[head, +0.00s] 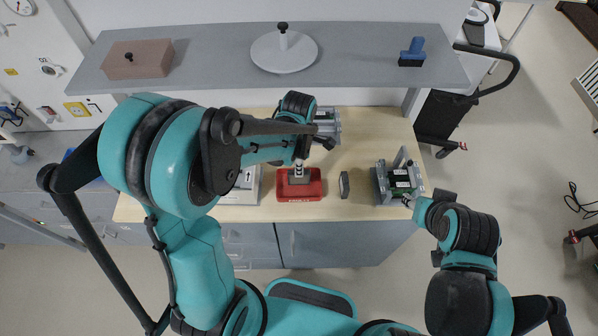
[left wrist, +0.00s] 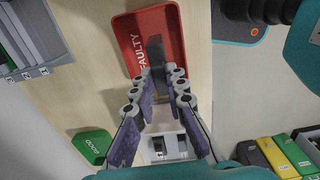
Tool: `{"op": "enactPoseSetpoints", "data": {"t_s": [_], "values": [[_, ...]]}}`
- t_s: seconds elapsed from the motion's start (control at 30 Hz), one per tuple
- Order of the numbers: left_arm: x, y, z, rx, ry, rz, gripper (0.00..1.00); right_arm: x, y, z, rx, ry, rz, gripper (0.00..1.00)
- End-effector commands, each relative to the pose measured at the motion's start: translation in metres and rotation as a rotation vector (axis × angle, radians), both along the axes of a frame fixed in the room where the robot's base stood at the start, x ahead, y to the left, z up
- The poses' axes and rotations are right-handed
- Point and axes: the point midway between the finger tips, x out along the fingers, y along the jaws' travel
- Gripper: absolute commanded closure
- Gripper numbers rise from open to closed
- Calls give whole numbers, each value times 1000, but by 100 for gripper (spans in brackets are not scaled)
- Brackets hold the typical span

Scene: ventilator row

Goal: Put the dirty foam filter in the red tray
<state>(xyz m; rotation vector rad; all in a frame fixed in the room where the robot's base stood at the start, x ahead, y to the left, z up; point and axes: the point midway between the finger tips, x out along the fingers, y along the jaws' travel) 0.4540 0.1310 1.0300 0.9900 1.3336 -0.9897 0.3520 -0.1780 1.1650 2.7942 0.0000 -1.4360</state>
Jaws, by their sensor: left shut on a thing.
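The red tray (head: 314,190) lies on the wooden bench in the head view. Its wall lettering reads FAULTY in the left wrist view (left wrist: 172,30). My left gripper (head: 300,165) is shut on a dark grey piece, apparently the dirty foam filter (head: 299,179). In the left wrist view the filter (left wrist: 155,50) stands out between the fingertips (left wrist: 166,78), in front of the tray. It overlaps the tray in both views; I cannot tell whether it touches the floor of it. My right gripper (head: 410,203) is near a grey device at the right; its fingers are too small to read.
A pale device (head: 243,186) is left of the tray. A grey shelf (head: 215,60) runs above the bench.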

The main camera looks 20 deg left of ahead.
Motion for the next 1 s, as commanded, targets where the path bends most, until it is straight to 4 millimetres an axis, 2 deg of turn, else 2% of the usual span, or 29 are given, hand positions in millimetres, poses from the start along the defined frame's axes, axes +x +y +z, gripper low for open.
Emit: {"op": "enactPoseSetpoints", "data": {"t_s": [0.1, 0.2, 0.47, 0.97, 1.0], "values": [[0, 0, -21, 0, 0, 0, 100, 0, 0, -6, 0, 0, 0, 60], [0, 0, -28, 0, 0, 0, 100, 0, 0, -8, 0, 0, 0, 60], [0, 0, -28, 0, 0, 0, 100, 0, 0, -7, 0, 0, 0, 60], [0, 0, -40, 0, 0, 0, 100, 0, 0, -20, 0, 0, 0, 60], [0, 0, -40, 0, 0, 0, 85, 0, 0, -20, 0, 0, 0, 60]]}}
